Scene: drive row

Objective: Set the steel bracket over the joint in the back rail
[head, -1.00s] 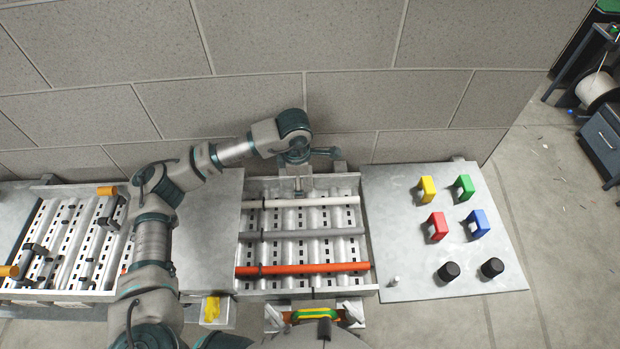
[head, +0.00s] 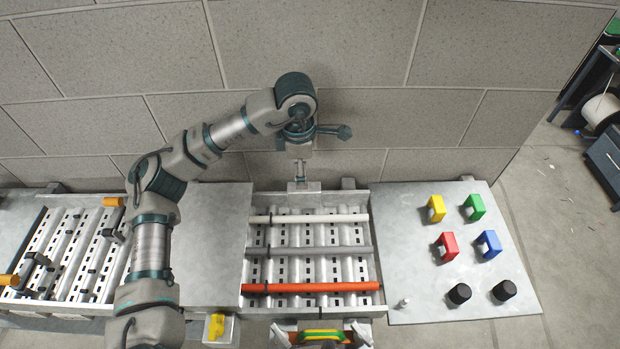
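Three rails cross the drive tray (head: 374,262): a white one at the back (head: 340,218), a grey one in the middle (head: 345,250) and a red one at the front (head: 320,287). My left gripper (head: 300,182) points down at the tray's back edge, behind the white rail. Its fingers are small and seen from above, so I cannot tell whether they are open or shut, or whether they hold anything. I cannot make out the steel bracket or a joint in the back rail for certain. My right gripper is not in view.
A grey panel right of the tray carries yellow (head: 436,208), green (head: 474,207), red (head: 447,245) and blue (head: 489,243) blocks and two black knobs (head: 459,293). A tiled wall (head: 420,120) stands close behind. A bare plate (head: 215,235) lies left of the tray.

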